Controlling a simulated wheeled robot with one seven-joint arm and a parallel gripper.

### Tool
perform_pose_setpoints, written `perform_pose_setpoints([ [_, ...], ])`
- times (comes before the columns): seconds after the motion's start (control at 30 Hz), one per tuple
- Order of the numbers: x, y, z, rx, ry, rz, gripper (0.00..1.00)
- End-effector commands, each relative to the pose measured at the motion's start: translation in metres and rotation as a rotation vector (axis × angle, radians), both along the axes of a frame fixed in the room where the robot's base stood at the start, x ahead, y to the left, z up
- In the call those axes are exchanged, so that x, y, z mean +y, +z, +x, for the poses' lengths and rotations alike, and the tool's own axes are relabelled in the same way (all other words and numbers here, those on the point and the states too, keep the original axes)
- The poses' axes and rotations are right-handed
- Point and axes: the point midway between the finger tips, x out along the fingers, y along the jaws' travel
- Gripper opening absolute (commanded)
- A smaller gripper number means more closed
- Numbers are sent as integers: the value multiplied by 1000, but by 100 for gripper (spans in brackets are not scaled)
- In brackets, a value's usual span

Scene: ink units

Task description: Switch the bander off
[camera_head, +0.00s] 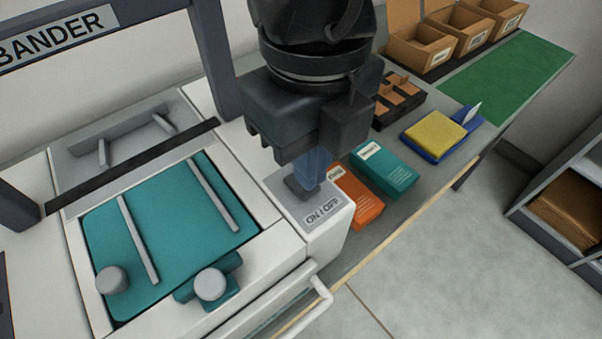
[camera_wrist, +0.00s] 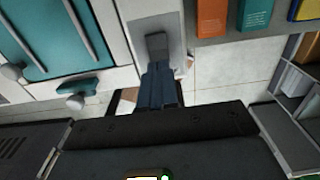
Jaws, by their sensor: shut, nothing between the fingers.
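The bander (camera_head: 270,250) is a white machine with a teal bed and a grey frame labelled BANDER. Its ON/OFF panel (camera_head: 325,211) is on the right front corner. A dark rocker switch (camera_head: 291,187) shows on this panel, partly hidden by my gripper. The switch also shows in the wrist view (camera_wrist: 157,43). My gripper (camera_head: 311,188) is shut and empty, pointing down at the switch. In the wrist view its blue-grey fingertips (camera_wrist: 157,68) are together at the switch's near edge. I cannot tell whether they touch it, nor which way the switch is set.
An orange box (camera_head: 353,198) and a teal box (camera_head: 385,169) lie on the table just right of the panel. Behind them are a yellow sponge on a blue tray (camera_head: 440,135) and a dark divided tray (camera_head: 398,100). A white rail (camera_head: 320,291) sticks out at the bander's front.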

Motion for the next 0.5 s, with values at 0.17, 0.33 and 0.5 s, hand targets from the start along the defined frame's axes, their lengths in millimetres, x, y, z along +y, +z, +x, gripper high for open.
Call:
perform_pose_setpoints([
  [0.17,0,0,0,0,0,0,0],
  [0.33,0,-1,0,0,0,0,0],
  [0.5,0,-8,0,0,0,0,0],
])
